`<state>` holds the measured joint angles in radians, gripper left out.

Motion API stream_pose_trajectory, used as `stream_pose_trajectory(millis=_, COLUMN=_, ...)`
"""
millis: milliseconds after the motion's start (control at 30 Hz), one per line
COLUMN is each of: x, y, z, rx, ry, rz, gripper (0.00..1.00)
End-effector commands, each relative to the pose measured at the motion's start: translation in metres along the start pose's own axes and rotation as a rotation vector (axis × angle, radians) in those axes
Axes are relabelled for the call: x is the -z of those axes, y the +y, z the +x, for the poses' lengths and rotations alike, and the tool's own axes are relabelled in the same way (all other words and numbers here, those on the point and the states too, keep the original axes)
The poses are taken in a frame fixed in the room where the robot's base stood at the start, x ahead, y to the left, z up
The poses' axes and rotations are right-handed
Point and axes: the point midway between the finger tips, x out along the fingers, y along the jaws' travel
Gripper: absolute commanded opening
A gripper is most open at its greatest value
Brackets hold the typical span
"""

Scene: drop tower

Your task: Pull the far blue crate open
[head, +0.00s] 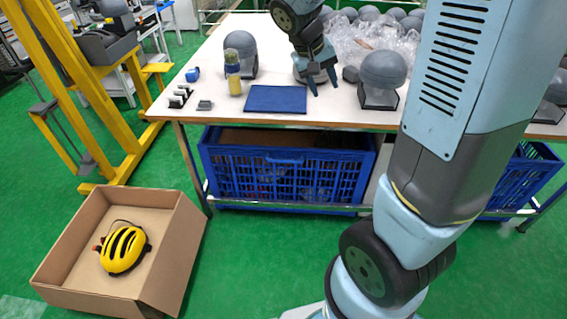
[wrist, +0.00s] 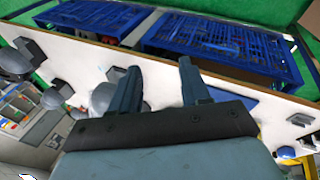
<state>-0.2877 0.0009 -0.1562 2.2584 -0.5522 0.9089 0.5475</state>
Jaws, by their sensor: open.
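A blue slatted crate (head: 285,162) stands on the low shelf under the table, left of my arm in the head view. A second blue crate (head: 530,168) sits farther right under the table, partly hidden by my arm. The wrist view shows both crates turned around: the first crate (wrist: 222,48) at right and the second crate (wrist: 92,17) at left. My gripper (head: 323,88) is open and empty over the tabletop, beside the blue mat and apart from both crates. In the wrist view my gripper (wrist: 160,72) has its two fingers spread toward the table's front edge.
A cardboard box (head: 178,250) with a yellow helmet (head: 124,249) stands on the floor at left. Green floor is clear before the left crate.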

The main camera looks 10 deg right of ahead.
Motion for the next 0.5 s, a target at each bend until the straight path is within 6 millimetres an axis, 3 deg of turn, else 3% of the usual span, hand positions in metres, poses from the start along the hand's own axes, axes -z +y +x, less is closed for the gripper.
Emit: stream_pose_trajectory(millis=500, x=0.078, y=-0.072, z=0.105, rx=-0.32, ry=-0.01, rz=-0.104, gripper=0.46)
